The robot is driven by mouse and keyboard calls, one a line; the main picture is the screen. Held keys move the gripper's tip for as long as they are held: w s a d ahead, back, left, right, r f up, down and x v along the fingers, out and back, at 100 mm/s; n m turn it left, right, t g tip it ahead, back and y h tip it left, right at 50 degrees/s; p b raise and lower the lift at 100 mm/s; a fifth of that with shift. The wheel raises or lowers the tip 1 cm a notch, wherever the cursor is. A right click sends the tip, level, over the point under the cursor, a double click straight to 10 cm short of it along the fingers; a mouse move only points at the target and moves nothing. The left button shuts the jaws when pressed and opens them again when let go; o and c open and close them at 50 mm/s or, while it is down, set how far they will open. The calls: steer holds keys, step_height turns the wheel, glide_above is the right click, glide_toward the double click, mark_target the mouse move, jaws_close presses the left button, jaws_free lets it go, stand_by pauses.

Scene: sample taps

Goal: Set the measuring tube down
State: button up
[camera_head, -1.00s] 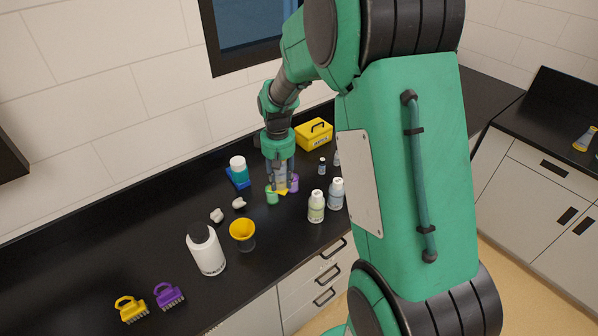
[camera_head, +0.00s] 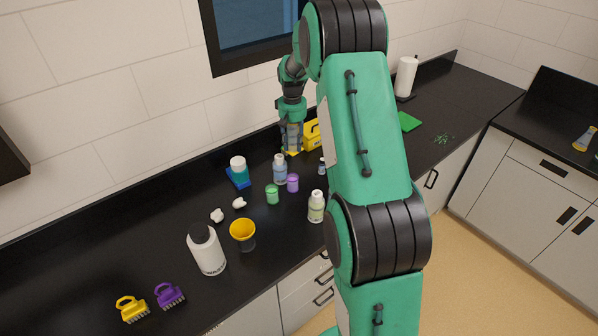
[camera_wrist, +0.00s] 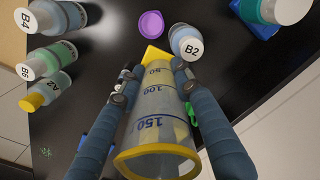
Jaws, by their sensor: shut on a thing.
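The measuring tube (camera_wrist: 160,112) is clear with a yellow rim, a yellow foot and blue marks 50, 100 and 150. My gripper (camera_head: 292,146) is shut on it, with a finger on each side in the wrist view (camera_wrist: 155,85). In the head view the tube's yellow foot (camera_head: 292,152) shows below the fingers, by the back of the counter. It looks upright there. I cannot tell whether the foot touches the counter. Bottle B2 (camera_wrist: 186,42) stands close to the foot in the wrist view.
A yellow toolbox (camera_head: 312,134) is just right of my gripper, partly hidden by my arm. A purple cup (camera_head: 293,183), a green cup (camera_head: 272,194) and a teal-white bottle (camera_head: 238,170) stand in front and left.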

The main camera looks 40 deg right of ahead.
steer(key=m, duration=0.1)
glide_above(299, 171)
steer(key=f, duration=0.1)
step_height(299, 171, down, 5)
steer(key=shift+d+f, duration=0.1)
steer(key=shift+f, duration=0.05)
steer(key=shift+f, duration=3.15)
steer(key=shift+f+b, duration=0.3)
steer(key=shift+f, duration=1.55)
steer(key=shift+f, duration=0.1)
